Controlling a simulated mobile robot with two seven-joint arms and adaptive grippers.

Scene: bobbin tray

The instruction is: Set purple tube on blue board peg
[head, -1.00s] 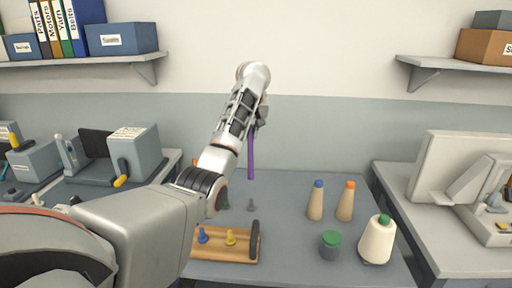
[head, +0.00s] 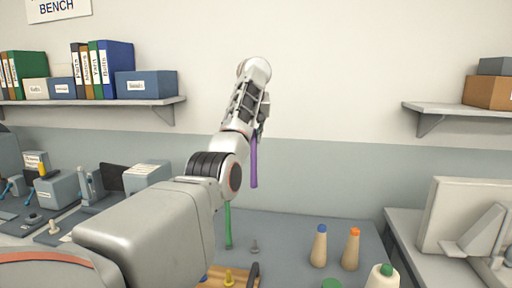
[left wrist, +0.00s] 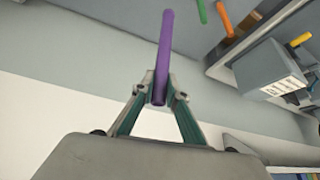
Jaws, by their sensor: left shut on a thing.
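My left gripper (head: 260,131) is raised above the table and shut on the purple tube (head: 254,163), which hangs down nearly upright in the head view. In the left wrist view the two fingertips (left wrist: 160,93) close around the purple tube (left wrist: 166,45) near one end. The wooden board (head: 211,284) is at the bottom edge of the head view, partly cut off. Its blue peg (head: 204,278) is mostly hidden by my left arm, and its yellow peg (head: 229,279) shows. The tube is well above the board, apart from it. My right gripper is not in view.
Cones with blue (head: 319,247) and orange (head: 351,249) tops stand at the right, with a green-topped cone (head: 383,278) in front. An orange tube (left wrist: 225,20) shows in the left wrist view.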

